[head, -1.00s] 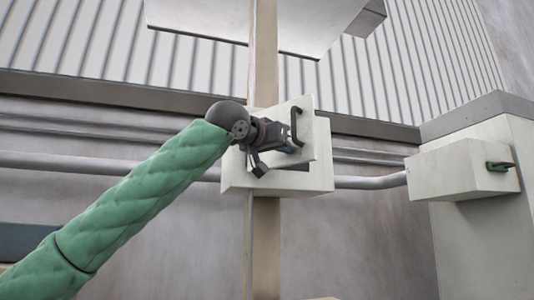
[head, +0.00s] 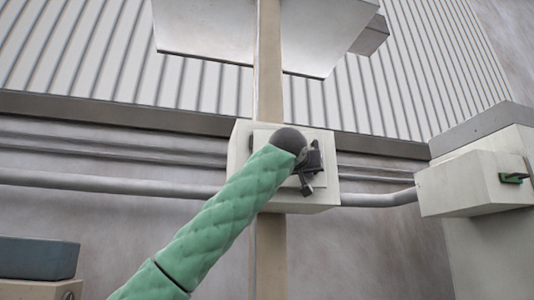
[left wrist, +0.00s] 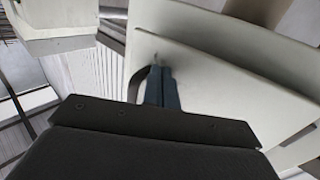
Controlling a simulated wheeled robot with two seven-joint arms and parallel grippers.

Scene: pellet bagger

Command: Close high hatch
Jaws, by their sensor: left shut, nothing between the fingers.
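The high hatch is a pale panel (head: 262,138) on the front of a white box (head: 238,152) fixed to a beige post. In the head view the panel lies close to the box front; a thin gap cannot be ruled out. My left gripper (head: 311,165) is in front of the panel's right part and hides some of it. In the left wrist view its shut, empty fingers (left wrist: 162,88) point at the panel (left wrist: 215,70), beside the dark curved handle (left wrist: 134,84). Whether the fingertips touch the panel is unclear. My right gripper is out of view.
A second white box (head: 470,185) with a green-based handle (head: 513,178) juts from the cabinet at right. A grey pipe (head: 110,180) runs along the wall behind. A large pale housing (head: 205,30) hangs above. A blue-grey box (head: 38,258) stands at lower left.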

